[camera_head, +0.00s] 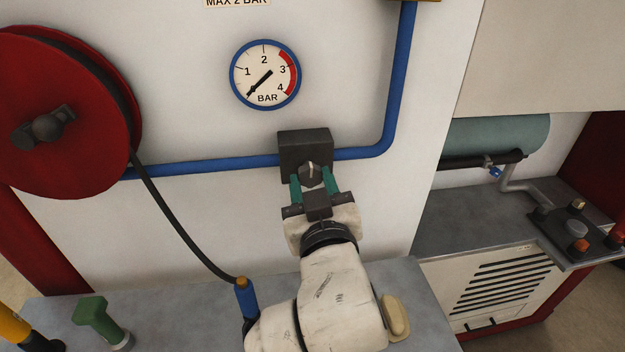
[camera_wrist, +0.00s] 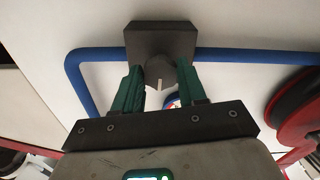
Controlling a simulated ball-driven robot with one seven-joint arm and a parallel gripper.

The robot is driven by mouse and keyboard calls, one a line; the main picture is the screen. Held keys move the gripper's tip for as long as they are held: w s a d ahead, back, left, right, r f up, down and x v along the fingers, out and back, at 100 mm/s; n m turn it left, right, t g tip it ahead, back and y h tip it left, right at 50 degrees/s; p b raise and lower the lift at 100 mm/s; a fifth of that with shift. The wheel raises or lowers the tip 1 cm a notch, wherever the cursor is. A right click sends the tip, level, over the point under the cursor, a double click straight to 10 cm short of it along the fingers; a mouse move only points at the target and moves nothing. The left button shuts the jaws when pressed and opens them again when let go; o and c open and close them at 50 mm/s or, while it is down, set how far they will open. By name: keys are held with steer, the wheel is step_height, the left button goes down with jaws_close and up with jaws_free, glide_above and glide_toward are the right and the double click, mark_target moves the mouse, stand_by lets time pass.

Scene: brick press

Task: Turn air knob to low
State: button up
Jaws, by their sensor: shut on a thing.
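The air knob (camera_head: 314,172) is a dark round knob with a pale pointer line, on a dark box (camera_head: 304,146) set in the blue pipe on the white wall. In the wrist view the knob (camera_wrist: 160,76) sits between green fingers, its pale line toward the bottom of the picture. My gripper (camera_head: 314,184) is shut on the knob, one finger on each side; it also shows in the wrist view (camera_wrist: 160,88). The pressure gauge (camera_head: 265,75) above has its black needle pointing down-left, below the 1 mark. No low marking is readable on the box.
A red hose reel (camera_head: 62,112) with a black hose is at left. A machine with a vented front (camera_head: 495,285) stands at right.

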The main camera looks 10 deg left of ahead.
steer(key=shift+n, duration=0.5)
steer(key=o, duration=1.1)
steer(key=shift+c, duration=0.2)
steer(key=b+v, duration=0.2)
steer(key=v, duration=0.8)
steer(key=shift+s, duration=0.4)
steer(key=shift+d, duration=0.2)
